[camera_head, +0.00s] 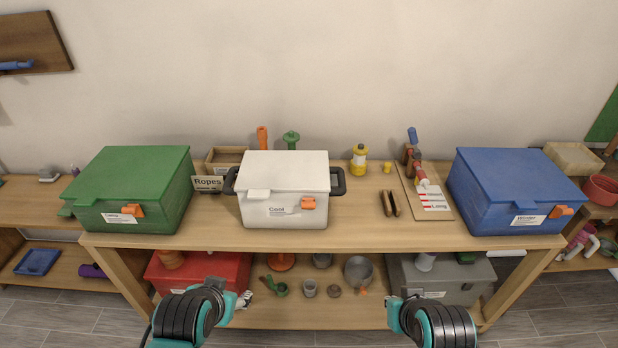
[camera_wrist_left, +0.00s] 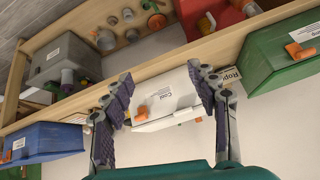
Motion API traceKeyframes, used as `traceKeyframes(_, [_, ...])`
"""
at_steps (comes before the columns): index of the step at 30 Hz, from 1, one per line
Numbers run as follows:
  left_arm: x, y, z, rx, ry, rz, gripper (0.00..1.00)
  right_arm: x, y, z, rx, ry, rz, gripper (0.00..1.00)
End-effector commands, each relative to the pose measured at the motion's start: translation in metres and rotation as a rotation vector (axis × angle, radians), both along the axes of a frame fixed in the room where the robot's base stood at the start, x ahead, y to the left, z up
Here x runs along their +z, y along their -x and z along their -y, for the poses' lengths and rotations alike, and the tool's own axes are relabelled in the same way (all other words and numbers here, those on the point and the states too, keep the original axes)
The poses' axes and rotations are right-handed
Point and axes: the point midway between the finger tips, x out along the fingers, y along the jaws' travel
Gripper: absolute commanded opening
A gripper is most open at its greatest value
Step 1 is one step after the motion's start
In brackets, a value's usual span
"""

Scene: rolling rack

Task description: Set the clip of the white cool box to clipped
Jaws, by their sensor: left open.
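The white cool box (camera_head: 256,212) stands on the upper shelf left of centre, lid down, with a "Cool" label. Its orange clip (camera_head: 308,203) is on the right of the front face; I cannot tell its exact setting. In the left wrist view the cool box (camera_wrist_left: 183,84) and its orange clip (camera_wrist_left: 142,114) show between the fingers. My left gripper (camera_head: 244,299) is low in front of the shelf, apart from the box; in the wrist view its fingers (camera_wrist_left: 160,72) are spread and empty. My right gripper (camera_head: 393,303) is low at right, its fingers hard to make out.
A green box (camera_head: 130,180) stands left and a blue box (camera_head: 515,185) right, both with orange clips. A tool board (camera_head: 436,205) and dark handles (camera_head: 390,204) lie right of the cool box. The lower shelf holds a red box (camera_head: 225,268), a grey box (camera_head: 440,280) and small items.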

Motion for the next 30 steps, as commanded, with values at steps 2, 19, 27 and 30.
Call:
traceKeyframes(2, [0.005,-0.026,0.004,-0.169,-0.159,0.025,0.59,-0.002,0.0,0.0,0.001,0.001,0.0,0.0])
traceKeyframes(19, [-0.008,-0.226,0.138,-1.632,-1.975,0.101,0.59,-0.01,0.0,0.0,0.003,0.003,0.001,0.0])
traceKeyframes(27, [-0.021,-0.246,0.174,-1.803,-2.328,0.05,0.59,-0.013,0.0,0.0,0.003,0.003,0.001,0.0])
traceKeyframes(30, [-0.026,-0.256,0.174,-1.807,-2.335,0.045,0.59,-0.017,0.0,0.0,0.003,0.004,0.001,0.0])
